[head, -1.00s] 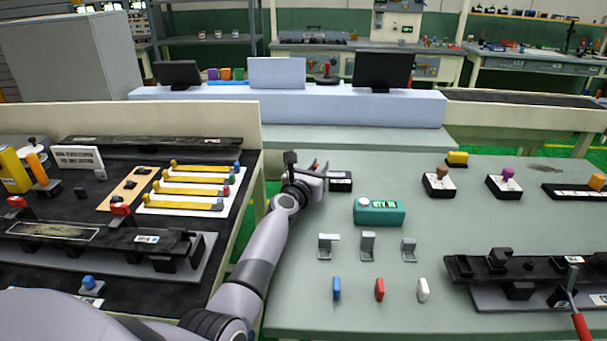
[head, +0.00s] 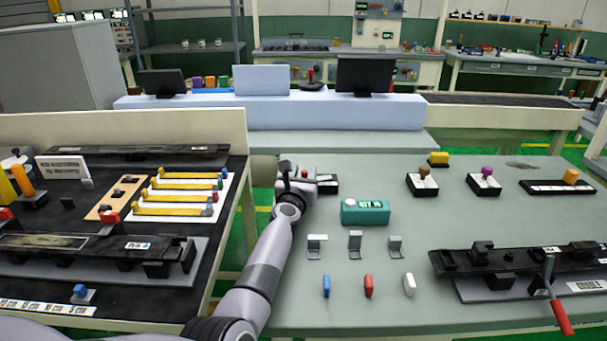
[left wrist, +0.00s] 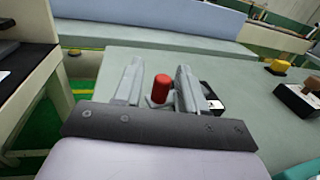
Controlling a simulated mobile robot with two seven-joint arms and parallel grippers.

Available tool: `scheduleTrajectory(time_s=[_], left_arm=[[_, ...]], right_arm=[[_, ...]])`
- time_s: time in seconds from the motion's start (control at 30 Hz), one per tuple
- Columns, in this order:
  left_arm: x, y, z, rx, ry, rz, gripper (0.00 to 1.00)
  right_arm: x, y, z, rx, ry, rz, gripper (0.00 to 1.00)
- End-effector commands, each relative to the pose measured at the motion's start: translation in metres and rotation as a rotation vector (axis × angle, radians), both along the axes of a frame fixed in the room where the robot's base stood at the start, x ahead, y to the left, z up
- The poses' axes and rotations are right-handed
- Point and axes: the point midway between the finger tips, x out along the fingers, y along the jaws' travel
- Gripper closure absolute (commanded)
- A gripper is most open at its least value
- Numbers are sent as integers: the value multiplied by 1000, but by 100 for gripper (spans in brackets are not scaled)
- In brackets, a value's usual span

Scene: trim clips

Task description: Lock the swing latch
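A red upright knob (left wrist: 160,88) stands between the two fingers of my left gripper (left wrist: 158,78) in the left wrist view. The fingers are apart, one on each side, with no clear contact visible. A black base with a white label (left wrist: 211,98) shows just right of the fingers; this base (head: 328,184) also shows in the head view, beside my left gripper (head: 303,176). The knob and base appear to be the swing latch, but its arm is mostly hidden by the gripper. My right gripper is not in view.
A teal box (head: 365,212) stands close to the right of the base. Metal brackets (head: 355,243) and small coloured pieces (head: 368,286) lie nearer. Brown-knobbed (head: 424,172) and purple-knobbed (head: 487,173) units stand to the right. A black fixture (head: 510,262) with a red-handled lever (head: 562,318) is front right.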

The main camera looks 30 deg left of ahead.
Motion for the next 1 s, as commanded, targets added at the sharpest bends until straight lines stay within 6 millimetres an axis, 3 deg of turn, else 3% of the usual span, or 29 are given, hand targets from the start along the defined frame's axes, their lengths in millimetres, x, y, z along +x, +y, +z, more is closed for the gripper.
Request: scheduleTrajectory(time_s=[0.23, 0.57, 0.8, 1.0], left_arm=[[-9, -3, 3, 0, 0, -2, 60], [-49, -15, 3, -1, 2, -2, 60], [-67, -19, 0, -1, 1, 1, 60], [-69, -19, 0, 0, 0, 1, 60]], right_arm=[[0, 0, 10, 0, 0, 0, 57], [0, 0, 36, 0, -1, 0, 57], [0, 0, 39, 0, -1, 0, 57], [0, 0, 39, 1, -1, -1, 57]])
